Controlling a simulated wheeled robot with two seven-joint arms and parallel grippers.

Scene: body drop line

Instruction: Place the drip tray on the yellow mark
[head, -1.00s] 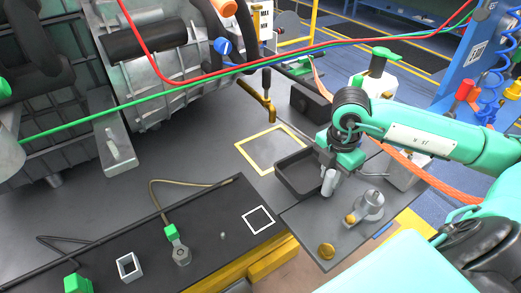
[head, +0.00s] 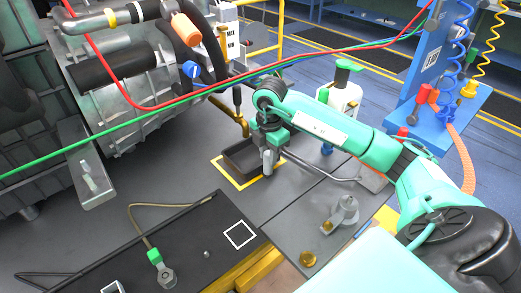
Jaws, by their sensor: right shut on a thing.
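The dark drip tray (head: 242,172) is over the square yellow mark (head: 227,178), within its outline as seen from here. The yellow line shows along the left and front sides of the tray; the back right is hidden by my arm. My right gripper (head: 268,163) is shut on the right-hand wall of the tray. The tray looks level and low; I cannot tell whether it rests on the surface or hangs just above it. My left gripper is out of view.
A brass pipe with a black handle (head: 237,98) stands close behind the tray. Red and green hoses (head: 150,107) cross above. A metal fitting (head: 343,214) and a brass cap (head: 308,258) lie on the grey plate in front. A black bench with a white square (head: 239,234) is at front left.

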